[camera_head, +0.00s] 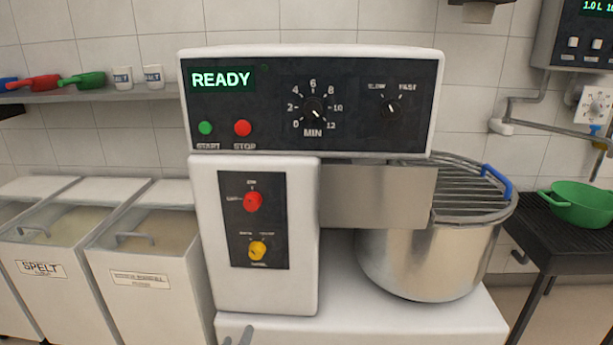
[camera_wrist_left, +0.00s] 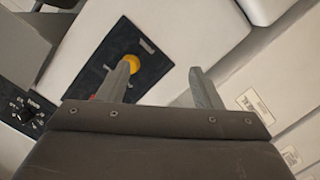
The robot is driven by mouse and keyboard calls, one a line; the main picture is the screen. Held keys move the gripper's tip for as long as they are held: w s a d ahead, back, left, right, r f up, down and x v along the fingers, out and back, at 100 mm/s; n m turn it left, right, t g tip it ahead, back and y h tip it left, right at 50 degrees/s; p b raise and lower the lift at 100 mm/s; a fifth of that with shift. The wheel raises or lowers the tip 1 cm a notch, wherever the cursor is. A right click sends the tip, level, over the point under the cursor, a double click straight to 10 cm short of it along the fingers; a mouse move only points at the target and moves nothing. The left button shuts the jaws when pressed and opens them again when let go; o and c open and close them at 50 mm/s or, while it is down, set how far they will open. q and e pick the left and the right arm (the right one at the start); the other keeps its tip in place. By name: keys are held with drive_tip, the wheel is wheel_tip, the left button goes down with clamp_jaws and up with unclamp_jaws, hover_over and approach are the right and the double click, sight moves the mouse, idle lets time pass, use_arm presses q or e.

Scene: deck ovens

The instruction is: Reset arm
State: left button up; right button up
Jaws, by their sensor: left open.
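My left gripper (camera_wrist_left: 162,82) is open in the left wrist view, its two grey fingers apart with nothing between them. In the head view only the tips of my left gripper (camera_head: 238,338) show at the bottom edge, in front of the mixer's lower body. The white spiral mixer (camera_head: 308,238) stands in the middle of the head view, with a lit READY display (camera_head: 221,79). Its lower panel has a red knob (camera_head: 253,201) and a yellow knob (camera_head: 258,250). In the left wrist view the yellow knob (camera_wrist_left: 131,63) is beside the left finger. My right gripper is not in view.
A steel bowl (camera_head: 420,262) with a wire guard (camera_head: 465,190) sits at the mixer's right. White flour bins (camera_head: 150,262) stand at left, below a shelf (camera_head: 100,95) with scoops and cups. A green bowl (camera_head: 582,205) rests on a dark stand at right.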

use_arm(q)
drive_tip(key=s+a+f+m+g, duration=0.2)
drive_tip(key=s+f+g, duration=0.2)
drive_tip(key=s+f, duration=0.55)
drive_tip(key=s+a+f+m+g, duration=0.2)
drive_tip(key=s+a+f+g, duration=0.15)
drive_tip(key=s+f, duration=0.55)
drive_tip(key=s+a+f+m+g+y, duration=0.1)
drive_tip(key=s+a+f+g, duration=0.15)
drive_tip(key=s, duration=0.55)
drive_tip(key=s+a+f+g+y, duration=0.1)
drive_tip(key=s+f+g, duration=0.25)
drive_tip(key=s, duration=0.45)
drive_tip(key=s+a+f+m+g, duration=0.1)
drive_tip(key=s+a+f+g, duration=0.1)
drive_tip(key=s+f, duration=0.35)
drive_tip(key=s+a+r+p, duration=0.1)
drive_tip(key=s+r+p, duration=0.3)
drive_tip(key=s+p, duration=0.6)
drive_tip(key=p, duration=0.5)
drive_tip(key=shift+r+y+p, duration=0.2)
drive_tip(key=shift+y+p, duration=0.1)
drive_tip(key=shift+y, duration=0.1)
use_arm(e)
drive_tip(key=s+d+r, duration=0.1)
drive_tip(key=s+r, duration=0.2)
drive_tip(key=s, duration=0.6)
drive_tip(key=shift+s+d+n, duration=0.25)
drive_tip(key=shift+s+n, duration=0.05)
